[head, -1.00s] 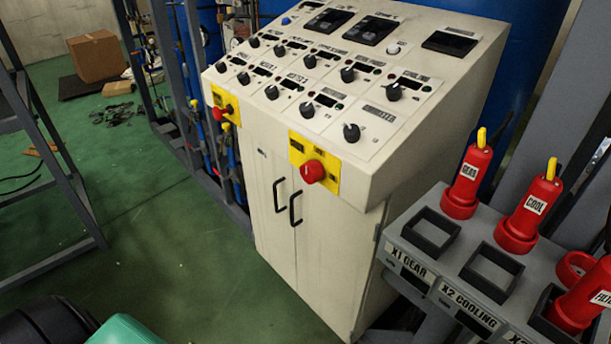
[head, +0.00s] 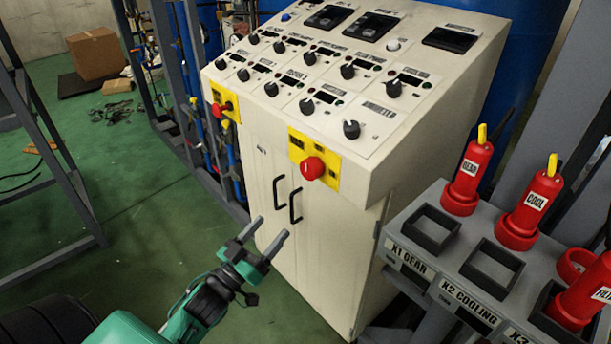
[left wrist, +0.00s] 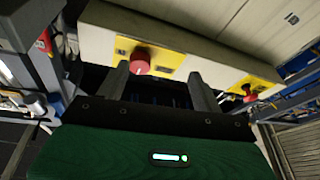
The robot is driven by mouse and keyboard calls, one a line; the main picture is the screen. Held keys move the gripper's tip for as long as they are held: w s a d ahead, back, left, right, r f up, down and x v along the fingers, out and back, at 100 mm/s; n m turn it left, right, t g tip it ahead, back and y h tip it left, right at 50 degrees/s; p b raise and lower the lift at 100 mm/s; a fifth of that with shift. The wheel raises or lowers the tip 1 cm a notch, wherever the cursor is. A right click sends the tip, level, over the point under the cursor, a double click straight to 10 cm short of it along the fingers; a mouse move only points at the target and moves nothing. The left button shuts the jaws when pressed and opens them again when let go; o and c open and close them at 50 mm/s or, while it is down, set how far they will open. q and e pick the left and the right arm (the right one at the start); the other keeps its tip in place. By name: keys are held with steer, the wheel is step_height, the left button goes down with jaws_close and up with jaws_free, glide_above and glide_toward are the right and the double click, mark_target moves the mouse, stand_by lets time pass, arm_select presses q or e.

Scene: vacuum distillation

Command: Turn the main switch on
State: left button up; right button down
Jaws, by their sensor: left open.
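The cream control console (head: 330,210) stands in the middle of the head view. Its sloped top carries several black knobs, including a lower front knob (head: 351,130). Its front edge carries two yellow plates: a nearer one with a round red knob (head: 312,168) and a farther left one with a red switch (head: 221,109). I cannot read which control is the main switch. My left gripper (head: 266,231) is open and empty, below and left of the nearer red knob, apart from the console. The left wrist view shows its open fingers (left wrist: 158,72) and a red knob (left wrist: 140,60) beyond them. My right gripper is out of view.
Two black door handles (head: 295,206) stick out from the console front. A grey rack (head: 440,205) with red plugs (head: 468,178) and square sockets stands at the right. A metal frame (head: 60,150) stands at the left. The green floor (head: 150,210) between is clear.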

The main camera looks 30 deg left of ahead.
mark_target(307, 172)
arm_select(q)
step_height(307, 172, up, 6)
steer(key=s+d+t+h, duration=0.1)
steer(key=shift+m, duration=0.4)
steer(key=p+x, duration=0.4)
steer(key=x, duration=0.7)
steer(key=shift+w+d, duration=0.25)
steer(key=shift+x, duration=0.8)
steer(key=c, duration=1)
